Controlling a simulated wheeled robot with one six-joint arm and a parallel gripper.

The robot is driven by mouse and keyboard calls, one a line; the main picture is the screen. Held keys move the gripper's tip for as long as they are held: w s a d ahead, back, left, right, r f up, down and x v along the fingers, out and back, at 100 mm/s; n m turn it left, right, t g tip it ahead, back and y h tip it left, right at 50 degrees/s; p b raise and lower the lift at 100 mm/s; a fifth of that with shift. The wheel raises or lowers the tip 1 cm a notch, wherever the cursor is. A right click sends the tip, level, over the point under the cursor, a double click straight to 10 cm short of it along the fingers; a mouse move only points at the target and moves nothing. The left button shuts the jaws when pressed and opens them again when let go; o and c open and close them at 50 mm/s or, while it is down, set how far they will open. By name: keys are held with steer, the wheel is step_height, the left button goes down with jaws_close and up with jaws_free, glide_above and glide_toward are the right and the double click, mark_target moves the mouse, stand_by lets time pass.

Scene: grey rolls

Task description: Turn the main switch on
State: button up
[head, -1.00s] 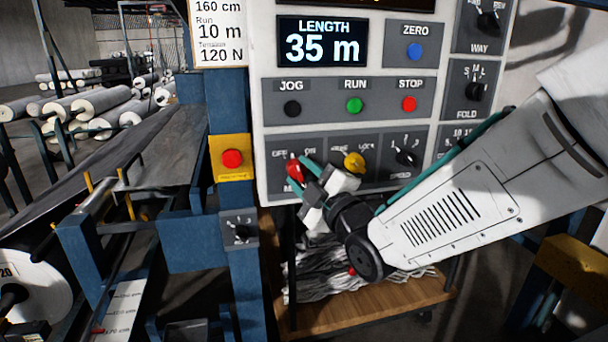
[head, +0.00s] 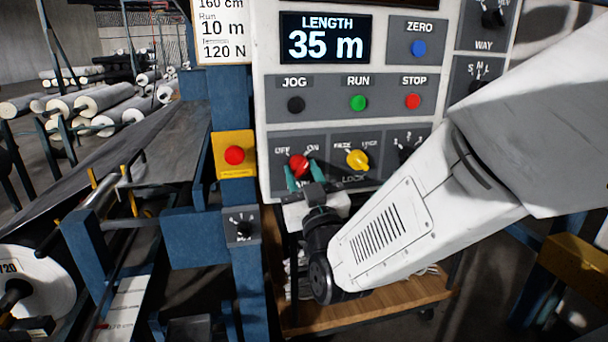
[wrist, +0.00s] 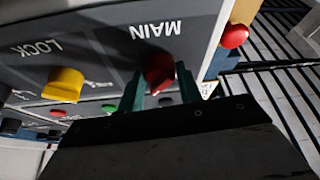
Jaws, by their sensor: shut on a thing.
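The main switch (head: 299,163) is a red knob at the lower left of the control panel, between its OFF and ON labels. It also shows in the wrist view (wrist: 160,72), under the upside-down MAIN label. The knob appears tilted toward the ON side; part is hidden by the fingers. My gripper (head: 301,174) reaches it from below. Its two green fingers are shut on the red knob, one on each side, as the wrist view (wrist: 160,88) shows.
A yellow LOCK knob (head: 358,160) sits just right of the red one. A red button on a yellow plate (head: 234,155) is to the left. Above are the black, green and red buttons and the length display (head: 325,38). A wooden shelf (head: 385,303) lies below the panel.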

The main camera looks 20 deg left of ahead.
steer(key=shift+m+t+h, duration=0.3)
steer(key=shift+m+h, duration=0.2)
steer(key=shift+m, duration=0.9)
steer(key=o, duration=1)
steer(key=shift+s, duration=0.1)
steer(key=v, duration=0.7)
steer(key=shift+s+d+f, duration=0.1)
steer(key=shift+s+f, duration=0.15)
steer(key=shift+s, duration=0.05)
